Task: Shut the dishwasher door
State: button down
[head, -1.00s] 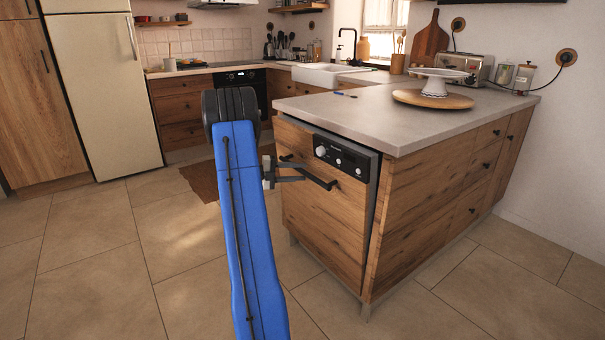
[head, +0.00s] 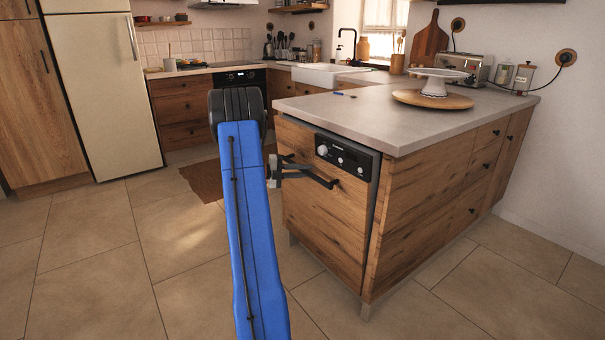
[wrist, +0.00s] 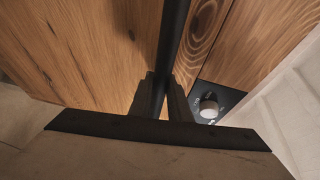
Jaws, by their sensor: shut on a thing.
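The dishwasher door (head: 322,225) is a wooden panel in the end of the island, with a black control strip (head: 342,156) at its top. It stands almost upright, with a thin dark gap along its right edge. Its black bar handle (head: 318,180) runs across the upper front. My gripper (head: 283,171) is at the left part of this handle, partly hidden by my blue arm. In the wrist view my gripper's fingers (wrist: 164,100) are closed around the dark bar (wrist: 172,45), and the door's wood and a control knob (wrist: 208,105) show beyond it.
The island's countertop (head: 400,125) overhangs the door's top and carries a cake stand (head: 435,85) on a round board. Wooden drawers (head: 430,205) line its right side. The tiled floor (head: 100,260) in front and to the left is clear. A brown rug (head: 203,180) lies behind my arm.

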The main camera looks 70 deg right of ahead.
aim_at(314, 165)
jog(key=d, duration=0.1)
jog(key=s+d, duration=0.1)
jog(key=s+d+r, duration=0.1)
jog(key=d, duration=0.1)
jog(key=shift+s+d, duration=0.1)
jog(key=shift+s, duration=0.15)
jog(key=shift+d, duration=0.15)
jog(key=c, duration=1.6)
grip_release()
jog(key=shift+s+d, duration=0.1)
jog(key=shift+s, duration=0.05)
jog(key=shift+c, duration=0.2)
jog(key=v, duration=1.7)
jog(key=shift+w, duration=0.25)
